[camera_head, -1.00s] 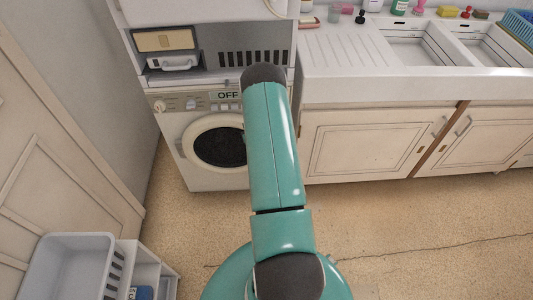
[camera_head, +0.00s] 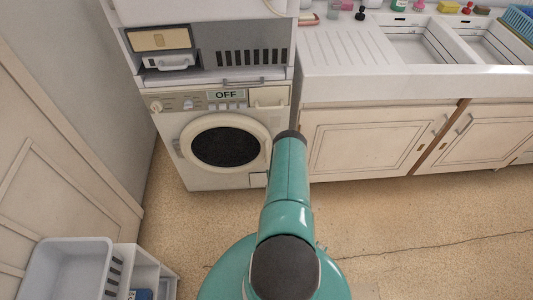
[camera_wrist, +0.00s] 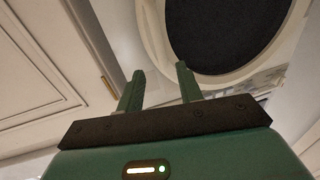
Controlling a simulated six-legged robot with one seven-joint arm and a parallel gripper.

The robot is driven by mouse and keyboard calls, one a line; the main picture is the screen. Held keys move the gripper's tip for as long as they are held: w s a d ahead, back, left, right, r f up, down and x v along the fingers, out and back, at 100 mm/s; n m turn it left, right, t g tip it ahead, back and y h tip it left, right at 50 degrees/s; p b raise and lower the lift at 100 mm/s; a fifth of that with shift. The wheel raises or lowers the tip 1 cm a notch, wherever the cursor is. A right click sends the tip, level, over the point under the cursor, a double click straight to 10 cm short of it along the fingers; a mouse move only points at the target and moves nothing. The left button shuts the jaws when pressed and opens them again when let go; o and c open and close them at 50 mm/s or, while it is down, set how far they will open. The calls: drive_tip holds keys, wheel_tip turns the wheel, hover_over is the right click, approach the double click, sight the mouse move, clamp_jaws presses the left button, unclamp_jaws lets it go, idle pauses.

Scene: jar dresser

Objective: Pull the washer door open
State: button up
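The washer (camera_head: 218,178) stands under a shelf unit against the back wall, with a panel reading OFF. Its round door (camera_head: 225,147) has a cream ring and a dark window, and it looks shut. A small handle-like piece (camera_head: 176,148) shows at the ring's left edge. In the wrist view, the dark window (camera_wrist: 222,30) and cream ring (camera_wrist: 153,35) fill the upper right. My gripper (camera_wrist: 158,72) is open and empty, its two green fingers apart just in front of the ring's edge; contact cannot be told. In the head view my arm hides the gripper.
A sink counter (camera_head: 345,58) with cupboards (camera_head: 365,140) stands right of the washer. A panelled door (camera_head: 60,150) is at the left. A white basket (camera_head: 68,268) sits on the floor at lower left. Open floor (camera_head: 420,220) lies to the right.

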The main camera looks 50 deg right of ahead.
sight(268, 155)
drive_tip(key=x, duration=1.1)
drive_tip(key=shift+w+d, duration=0.25)
drive_tip(key=shift+w, duration=0.1)
drive_tip(key=shift+c, duration=0.3)
clamp_jaws()
